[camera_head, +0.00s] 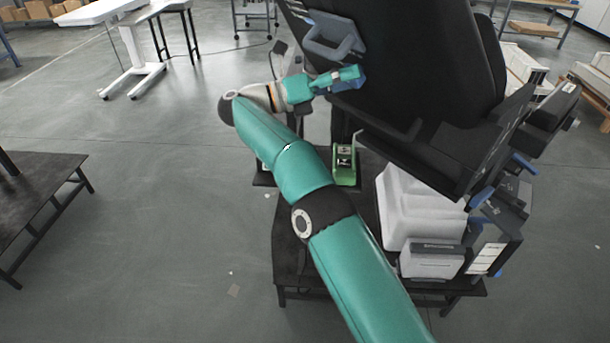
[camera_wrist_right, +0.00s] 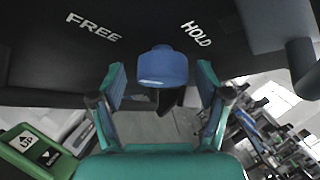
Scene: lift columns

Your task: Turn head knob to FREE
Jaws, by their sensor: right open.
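The blue head knob (camera_wrist_right: 163,68) shows in the right wrist view, on the dark underside of a panel. The white word FREE (camera_wrist_right: 95,28) is to its upper left and HOLD (camera_wrist_right: 196,33) to its upper right; the knob sits nearer HOLD. My right gripper (camera_wrist_right: 162,88) is open, with one teal finger on each side of the knob and visible gaps between. In the head view my right gripper (camera_head: 343,79) is against the left side of the big black padded unit (camera_head: 420,60); the knob cannot be made out clearly there. My left gripper is not in view.
A green box (camera_head: 345,166) stands below the gripper; its UP label shows in the right wrist view (camera_wrist_right: 28,142). A grey-blue handle (camera_head: 333,38) is just above the gripper. White moulded parts (camera_head: 410,215) stand on a dark low table (camera_head: 300,270).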

